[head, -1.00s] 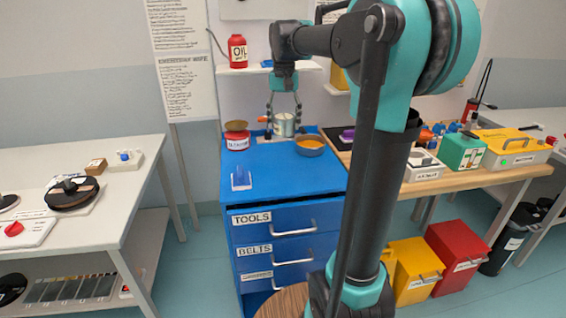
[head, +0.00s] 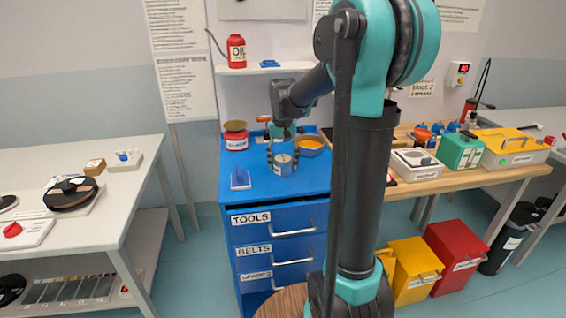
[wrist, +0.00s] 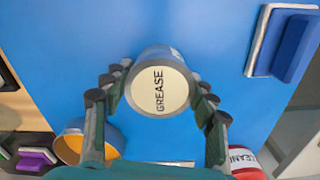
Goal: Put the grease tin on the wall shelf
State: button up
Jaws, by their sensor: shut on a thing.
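The grease tin is a silvery can with a cream lid marked GREASE; it shows in the wrist view (wrist: 158,90) and in the head view (head: 283,165). My gripper (head: 283,158) is shut on the tin, with its fingers on both sides of it, also in the wrist view (wrist: 157,98). The tin is upright over the blue cabinet top (head: 265,185); I cannot tell whether its base touches the top. The white wall shelf (head: 265,70) is on the wall behind the cabinet.
The shelf holds a red oil can (head: 236,51) and a blue item (head: 270,63), with bare room to the right. On the cabinet are a red tin (head: 236,143), an orange-filled bowl (head: 309,147) and a blue block (head: 240,180). A wooden bench (head: 470,178) stands at right.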

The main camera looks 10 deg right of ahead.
jog(key=o, duration=0.9)
jog(key=shift+f, duration=0.15)
jog(key=o, duration=0.4)
